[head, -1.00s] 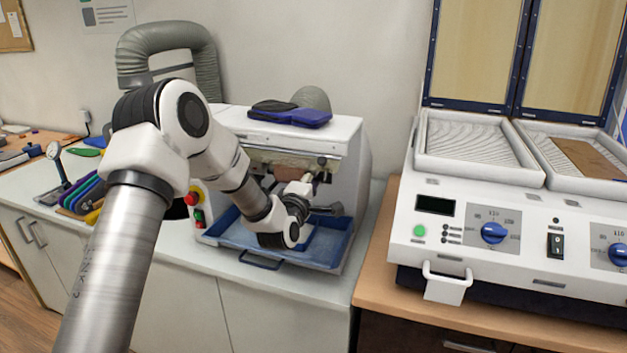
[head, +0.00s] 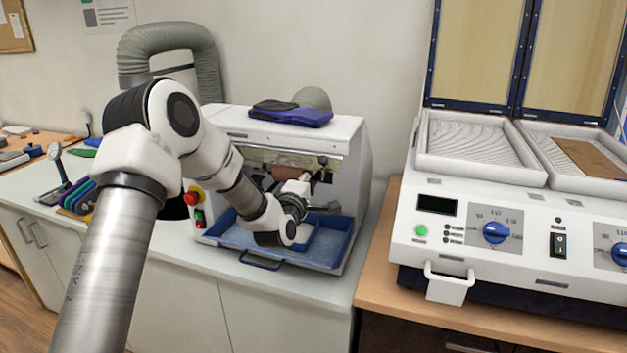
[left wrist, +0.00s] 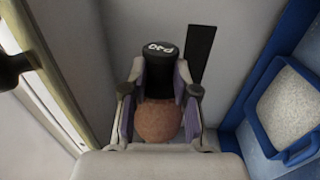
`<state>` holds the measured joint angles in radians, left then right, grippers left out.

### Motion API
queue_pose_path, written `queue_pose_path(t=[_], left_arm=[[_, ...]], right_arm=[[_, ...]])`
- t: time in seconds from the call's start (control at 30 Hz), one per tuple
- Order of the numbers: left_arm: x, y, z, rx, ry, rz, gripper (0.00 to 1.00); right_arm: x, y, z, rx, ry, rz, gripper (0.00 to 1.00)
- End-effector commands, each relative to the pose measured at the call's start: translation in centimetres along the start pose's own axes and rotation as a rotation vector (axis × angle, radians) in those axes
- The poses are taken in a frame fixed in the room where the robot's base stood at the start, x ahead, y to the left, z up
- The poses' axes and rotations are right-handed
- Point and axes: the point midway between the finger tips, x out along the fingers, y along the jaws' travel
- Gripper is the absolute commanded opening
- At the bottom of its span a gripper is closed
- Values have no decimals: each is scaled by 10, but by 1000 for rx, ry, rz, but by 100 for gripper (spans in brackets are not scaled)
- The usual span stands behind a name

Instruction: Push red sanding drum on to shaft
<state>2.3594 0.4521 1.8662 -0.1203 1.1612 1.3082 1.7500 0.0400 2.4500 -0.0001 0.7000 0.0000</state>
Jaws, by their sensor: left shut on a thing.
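My left gripper (head: 308,180) reaches into the open front of the white sanding machine (head: 350,150). In the left wrist view the gripper (left wrist: 160,115) is shut on the reddish-brown sanding drum (left wrist: 158,123), whose round end shows between the two fingers. A black cylinder (left wrist: 163,52) with a pale marking on its end stands just beyond the drum. In the head view a reddish-brown cylinder (head: 290,169) shows inside the machine opening behind the gripper. I cannot see the shaft or how the drum sits against it. My right gripper is out of view.
A blue tray (head: 335,256) lies under the machine opening, with a smaller blue-rimmed pan (left wrist: 262,100) holding pale grit. Red and green buttons (head: 198,215) sit at the machine's left. Dark and blue insoles (head: 290,115) lie on top. A white heating press (head: 470,215) stands at right.

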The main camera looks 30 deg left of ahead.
Motion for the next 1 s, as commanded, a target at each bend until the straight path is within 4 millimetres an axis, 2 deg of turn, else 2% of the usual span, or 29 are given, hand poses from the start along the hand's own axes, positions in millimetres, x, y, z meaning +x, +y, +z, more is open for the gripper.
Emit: queue_pose_path(t=[0.57, 1.0], left_arm=[[0, 0, -3, 0, 1, 1, 0], [0, 0, -12, 1, 0, 2, 0]], right_arm=[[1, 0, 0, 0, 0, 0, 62], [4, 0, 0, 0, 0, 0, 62]])
